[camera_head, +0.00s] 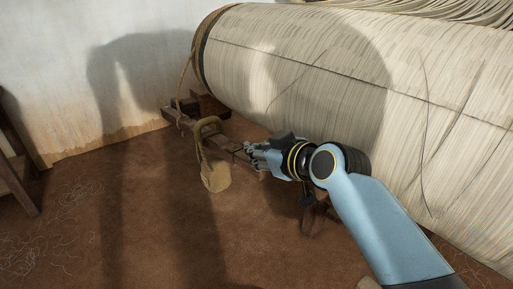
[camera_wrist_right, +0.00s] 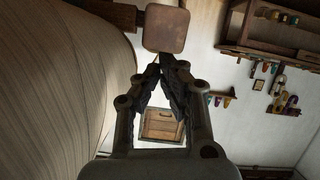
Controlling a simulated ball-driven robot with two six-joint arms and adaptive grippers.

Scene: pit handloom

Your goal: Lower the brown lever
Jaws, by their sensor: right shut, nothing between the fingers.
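A long brown wooden bar (camera_head: 232,146), which looks like the lever, slopes low beside the big thread-wound roll, and part of it is hidden behind my right gripper. My right gripper (camera_head: 251,152) is at this bar, shut and empty, pointing left; I cannot tell whether it touches. In the right wrist view, the shut fingertips (camera_wrist_right: 160,66) meet just below a square brown wooden end (camera_wrist_right: 166,28). I cannot tell whether this is the same bar. My left gripper is not in view.
The pale roll (camera_head: 300,50) fills the upper right. A rope-hung tan weight (camera_head: 216,175) hangs left of the gripper. A wooden frame (camera_head: 15,170) stands at the left edge. The brown floor (camera_head: 120,220) is mostly clear. Shelves (camera_wrist_right: 270,45) are on the wall.

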